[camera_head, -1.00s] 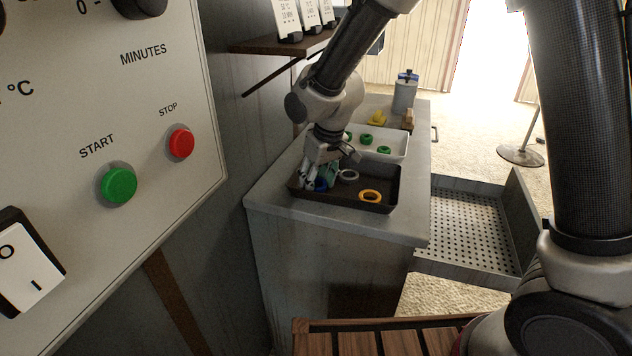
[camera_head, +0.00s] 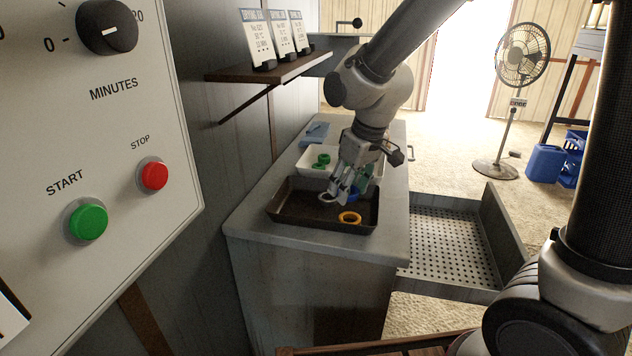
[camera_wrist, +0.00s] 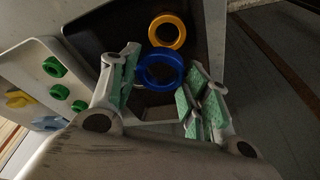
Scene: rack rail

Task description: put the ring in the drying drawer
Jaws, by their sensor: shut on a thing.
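My gripper (camera_head: 347,184) is shut on the blue ring (camera_wrist: 147,78), which sits between the padded fingers in the wrist view. In the head view only a bit of blue (camera_head: 354,193) shows behind the fingers, over the dark tray (camera_head: 290,214); its height is hard to judge. A yellow-orange ring (camera_head: 349,218) lies in the tray just in front of the gripper. A pale grey ring (camera_head: 325,198) shows left of the fingers. The perforated metal drawer (camera_head: 440,245) is pulled out to the right of the counter, and its visible floor is empty.
The shelf (camera_head: 265,72) with cards juts out at the left. The control panel (camera_head: 110,150) fills the left foreground. A fan (camera_head: 522,60) stands far off on the floor.

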